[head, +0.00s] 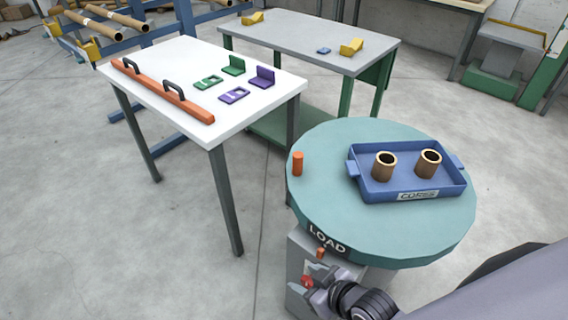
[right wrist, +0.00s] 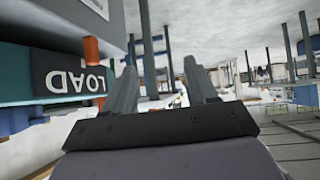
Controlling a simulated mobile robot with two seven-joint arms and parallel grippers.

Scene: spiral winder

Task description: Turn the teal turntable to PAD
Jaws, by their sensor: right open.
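The teal turntable (head: 320,210) stands at the right of the head view, with a dark LOAD label (head: 327,240) on its near rim. An upright orange peg (head: 298,163) stands on its left edge. A smaller orange peg (head: 321,252) shows just below the label. A blue tray (head: 408,189) with two brown cores (head: 384,166) rests on top. My right gripper (head: 312,285) is low in front of the turntable. In the right wrist view its fingers (right wrist: 160,68) are apart and empty, beside the upside-down LOAD label (right wrist: 75,80) and an orange peg (right wrist: 93,60). The PAD label is not visible.
A white table (head: 180,60) at the left holds an orange bar with black handles (head: 160,88) and green and purple brackets (head: 262,77). A grey bench (head: 300,38) with yellow blocks stands behind. Bare floor (head: 80,230) lies at the lower left.

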